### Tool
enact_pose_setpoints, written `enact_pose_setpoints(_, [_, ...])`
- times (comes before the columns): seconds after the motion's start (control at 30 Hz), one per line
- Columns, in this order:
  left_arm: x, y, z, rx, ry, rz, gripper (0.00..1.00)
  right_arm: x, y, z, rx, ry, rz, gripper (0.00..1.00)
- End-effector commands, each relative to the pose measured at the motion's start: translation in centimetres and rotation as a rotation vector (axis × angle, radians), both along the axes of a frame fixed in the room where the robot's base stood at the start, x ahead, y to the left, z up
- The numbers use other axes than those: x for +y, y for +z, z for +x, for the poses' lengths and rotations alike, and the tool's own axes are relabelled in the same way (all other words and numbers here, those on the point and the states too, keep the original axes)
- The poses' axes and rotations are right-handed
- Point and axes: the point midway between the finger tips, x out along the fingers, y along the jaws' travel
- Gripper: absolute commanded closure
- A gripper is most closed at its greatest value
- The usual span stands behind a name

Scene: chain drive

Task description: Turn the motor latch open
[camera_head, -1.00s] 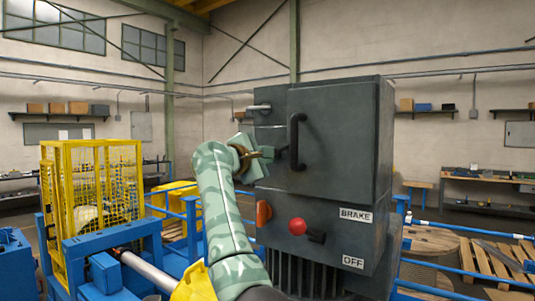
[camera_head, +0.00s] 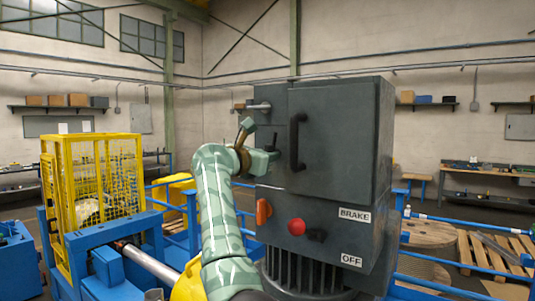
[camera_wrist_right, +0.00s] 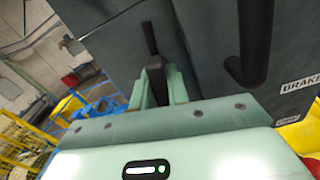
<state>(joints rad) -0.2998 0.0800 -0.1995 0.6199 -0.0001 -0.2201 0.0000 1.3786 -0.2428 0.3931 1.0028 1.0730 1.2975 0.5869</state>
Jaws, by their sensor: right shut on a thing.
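The large dark grey motor cabinet (camera_head: 345,130) stands right of centre in the head view, its door closed with a black bar handle (camera_head: 297,142). My right gripper (camera_head: 262,148) is at the door's left edge in the head view, its fingers tilted. In the right wrist view the gripper (camera_wrist_right: 160,88) is shut on a dark latch lever (camera_wrist_right: 154,72), which sits between the two green fingers. A narrow black part of it points upward past the fingertips. The latch's base is partly hidden by the gripper. My left gripper is not in view.
Below the door are an orange handle (camera_head: 263,211), a red knob (camera_head: 297,227) and a BRAKE label (camera_head: 355,215). The bar handle (camera_wrist_right: 254,45) is close right of the gripper. A yellow cage (camera_head: 92,180) and blue railings stand around.

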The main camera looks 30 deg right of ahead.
Motion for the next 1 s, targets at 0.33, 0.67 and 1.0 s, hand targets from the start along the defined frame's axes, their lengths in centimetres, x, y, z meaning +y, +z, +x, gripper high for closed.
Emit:
enact_pose_setpoints(0.33, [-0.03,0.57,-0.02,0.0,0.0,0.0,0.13,0.01,-0.1,0.05,0.156,0.002,-0.062,1.0])
enact_pose_setpoints(0.67, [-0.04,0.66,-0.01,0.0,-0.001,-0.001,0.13,0.02,-0.12,0.04,0.196,0.002,-0.078,1.0])
enact_pose_setpoints(1.0, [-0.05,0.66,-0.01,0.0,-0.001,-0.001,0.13,0.01,-0.12,0.05,0.197,0.001,-0.079,0.72])
